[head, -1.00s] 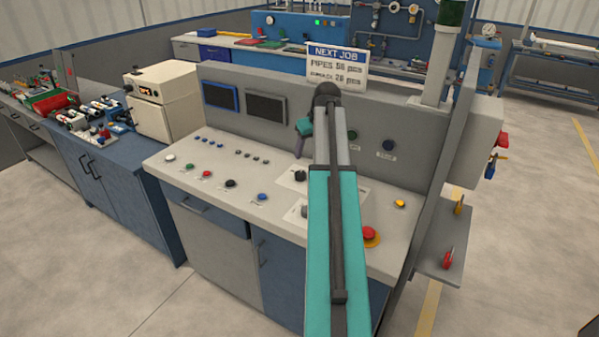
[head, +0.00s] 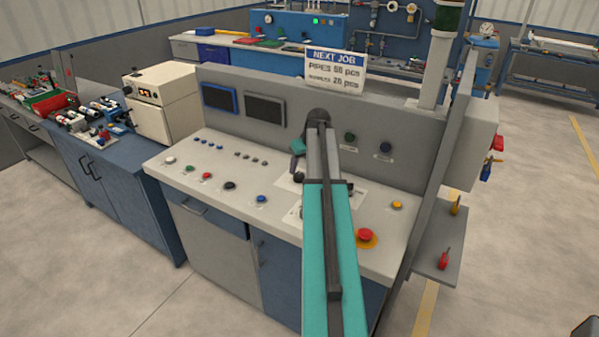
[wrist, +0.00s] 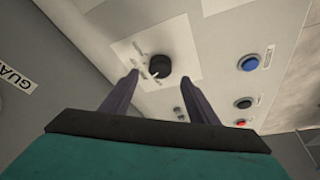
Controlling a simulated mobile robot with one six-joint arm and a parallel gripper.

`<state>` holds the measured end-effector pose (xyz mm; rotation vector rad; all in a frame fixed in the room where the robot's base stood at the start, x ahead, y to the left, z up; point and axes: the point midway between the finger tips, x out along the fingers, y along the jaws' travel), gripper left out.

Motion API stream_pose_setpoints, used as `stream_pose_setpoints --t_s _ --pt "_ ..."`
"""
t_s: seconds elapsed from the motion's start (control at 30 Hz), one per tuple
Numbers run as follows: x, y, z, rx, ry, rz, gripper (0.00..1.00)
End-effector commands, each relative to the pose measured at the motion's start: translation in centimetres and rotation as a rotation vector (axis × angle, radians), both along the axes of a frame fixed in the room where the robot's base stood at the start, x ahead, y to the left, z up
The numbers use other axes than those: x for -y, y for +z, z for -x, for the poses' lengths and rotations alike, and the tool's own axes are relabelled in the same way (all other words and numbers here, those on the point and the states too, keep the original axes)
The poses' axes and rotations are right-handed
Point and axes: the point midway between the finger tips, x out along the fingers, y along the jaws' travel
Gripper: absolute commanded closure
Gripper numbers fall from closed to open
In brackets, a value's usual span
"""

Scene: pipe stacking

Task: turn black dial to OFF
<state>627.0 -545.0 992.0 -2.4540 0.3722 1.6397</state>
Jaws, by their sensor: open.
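The black dial (wrist: 160,66) sits on a white label plate (wrist: 190,50) in the wrist view. A pale pointer mark shows on its near side; the label words around it are too small to read. My gripper (wrist: 158,78) is open and empty. Its two fingers are apart, with their tips near the left and right sides of the dial; I cannot tell whether they touch it. In the head view my gripper (head: 297,168) is low over the console, partly hidden by my arm. The dial is mostly hidden there.
The console top (head: 225,205) carries several buttons, with blue, black and red ones (wrist: 248,62) beside the plate. A red emergency button (head: 365,236) and a yellow button (head: 397,205) are at the right. The upright back panel (head: 420,150) rises behind.

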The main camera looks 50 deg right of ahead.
Motion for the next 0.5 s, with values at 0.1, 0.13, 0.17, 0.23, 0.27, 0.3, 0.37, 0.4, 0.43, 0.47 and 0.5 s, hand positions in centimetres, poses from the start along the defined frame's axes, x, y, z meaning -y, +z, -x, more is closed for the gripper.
stream_pose_setpoints --t_s 0.1,0.13,0.17,0.23,0.27,0.3,0.37,0.4,0.43,0.47,0.5 --pt "0.1 -1.1 -0.5 -0.002 0.001 -0.001 0.46" --pt "0.2 -1.4 -0.7 -0.002 0.001 -0.001 0.46" --pt "0.2 -1.7 -0.8 -0.001 0.001 -0.001 0.46" --pt "0.3 -2.4 -1.1 -0.001 0.001 -0.001 0.46" --pt "0.3 -2.6 -1.2 -0.002 0.001 -0.001 0.46" --pt "0.3 -2.9 -1.3 -0.001 0.001 -0.001 0.46" --pt "0.4 -3.5 -1.5 -0.001 0.001 -0.001 0.46" --pt "0.4 -3.8 -1.6 -0.001 0.001 -0.001 0.46" --pt "0.5 -4.0 -1.7 -0.001 0.001 -0.001 0.46" --pt "0.5 -4.2 -1.8 -0.001 0.001 -0.001 0.46" --pt "0.5 -4.4 -1.9 -0.001 0.001 -0.001 0.46"
